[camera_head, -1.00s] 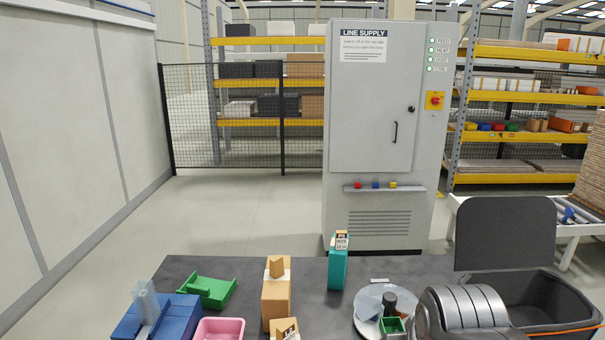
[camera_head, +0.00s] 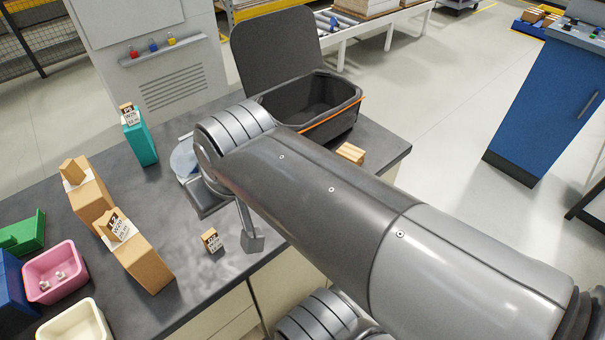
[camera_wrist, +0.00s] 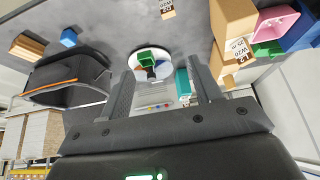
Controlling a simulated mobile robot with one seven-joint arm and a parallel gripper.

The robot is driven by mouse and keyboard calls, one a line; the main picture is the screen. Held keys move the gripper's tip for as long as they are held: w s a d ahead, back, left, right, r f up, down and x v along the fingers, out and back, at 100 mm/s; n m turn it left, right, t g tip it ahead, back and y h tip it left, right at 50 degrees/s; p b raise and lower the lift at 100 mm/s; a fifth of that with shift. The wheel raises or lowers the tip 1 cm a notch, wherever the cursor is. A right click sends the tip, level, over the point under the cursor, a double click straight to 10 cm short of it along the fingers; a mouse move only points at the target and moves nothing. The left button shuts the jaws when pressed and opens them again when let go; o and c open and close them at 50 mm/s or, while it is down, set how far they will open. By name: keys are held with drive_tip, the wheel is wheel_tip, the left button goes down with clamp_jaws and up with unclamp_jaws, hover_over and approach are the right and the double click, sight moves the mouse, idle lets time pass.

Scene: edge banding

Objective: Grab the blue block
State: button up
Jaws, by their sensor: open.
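In the wrist view a small blue block (camera_wrist: 69,37) lies on the dark tabletop at the upper left, near a wooden block (camera_wrist: 25,45) and the black bin. I cannot see the small blue block in the head view, where my arm covers part of the table. My gripper (camera_wrist: 162,70) is open, its two fingers apart with nothing held between them. The small blue block is outside the fingers, to their left in the wrist view. In the head view, part of my gripper (camera_head: 250,232) shows over the table below the arm.
An open black bin (camera_head: 348,112) stands at the table's back right, with the wooden block (camera_head: 350,153) nearby. A teal box (camera_head: 140,143), brown cartons (camera_head: 140,262), a pink tray (camera_head: 55,290) and a green holder (camera_head: 25,232) stand left. A round plate (camera_wrist: 150,66) holds a green item.

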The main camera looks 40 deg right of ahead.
drive_tip(key=w+d+f+g, duration=0.2)
drive_tip(key=w+d+f, duration=0.2)
drive_tip(key=d, duration=0.5)
drive_tip(key=w+d+f+g, duration=0.1)
drive_tip(key=w+d+f, duration=0.3)
drive_tip(key=d, duration=0.6)
drive_tip(key=w+d+f+g, duration=0.2)
drive_tip(key=w+d+f, duration=0.2)
drive_tip(key=d+f, duration=0.3)
drive_tip(key=shift+w+d+f+g, duration=0.1)
drive_tip(key=shift+d+f+g, duration=0.1)
drive_tip(key=shift+d, duration=0.6)
drive_tip(key=shift+w+d+f+g, duration=0.1)
drive_tip(key=shift+d+f, duration=0.05)
drive_tip(key=shift+d, duration=0.6)
drive_tip(key=shift+s+d+f, duration=0.1)
drive_tip(key=shift+d+f, duration=0.05)
drive_tip(key=shift+f, duration=0.15)
wheel_tip(320, 180, down, 10)
drive_tip(key=shift+s+f, duration=0.1)
drive_tip(key=shift+f, duration=0.15)
